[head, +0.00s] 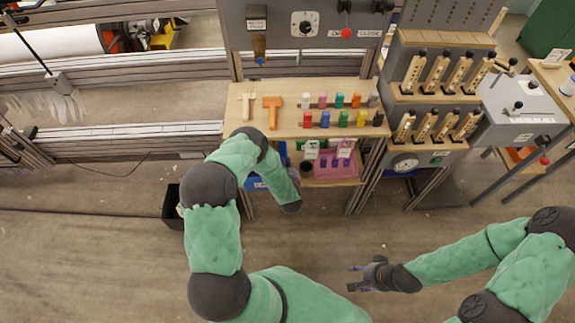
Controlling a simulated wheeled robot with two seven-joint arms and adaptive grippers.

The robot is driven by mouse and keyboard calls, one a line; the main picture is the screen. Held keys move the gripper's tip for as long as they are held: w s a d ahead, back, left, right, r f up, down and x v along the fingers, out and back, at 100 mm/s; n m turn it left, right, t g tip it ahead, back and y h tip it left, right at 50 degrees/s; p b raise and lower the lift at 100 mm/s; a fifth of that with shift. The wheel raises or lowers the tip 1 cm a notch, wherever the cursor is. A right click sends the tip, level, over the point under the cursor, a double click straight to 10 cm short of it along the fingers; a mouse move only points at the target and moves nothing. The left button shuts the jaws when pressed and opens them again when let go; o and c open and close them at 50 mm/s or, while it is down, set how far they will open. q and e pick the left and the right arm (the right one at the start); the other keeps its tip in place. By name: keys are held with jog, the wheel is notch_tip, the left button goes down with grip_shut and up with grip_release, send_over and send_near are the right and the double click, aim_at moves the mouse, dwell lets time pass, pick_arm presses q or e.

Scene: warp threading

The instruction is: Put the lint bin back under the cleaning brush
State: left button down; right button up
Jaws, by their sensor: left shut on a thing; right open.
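A black open box (170,212), which looks like the lint bin, is on the floor at the left, partly hidden behind my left arm. Something pale shows at its right side. A small brown brush-like piece with a blue tip (260,50) hangs under the upper panel; I cannot tell if it is the cleaning brush. My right gripper (356,277) is open and empty above the floor at lower right.
The wooden workbench (240,122) carries a comb, an orange tool (272,108) and coloured spools. A pink tray (340,171) and a blue labelled part (257,184) are lower down. A wooden rack (425,95) stands right. The front floor is clear.

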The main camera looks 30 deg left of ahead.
pick_arm(q)
jog(key=f+b, duration=0.1)
jog(key=w+a+f+b, duration=0.1)
jog(key=w+f, duration=0.1)
jog(key=shift+w+a+f+b, duration=0.2)
jog(key=shift+a+b, duration=0.05)
jog(key=shift+b, duration=0.15)
jog(key=shift+f, duration=0.1)
jog(key=c, duration=1.4)
grip_release()
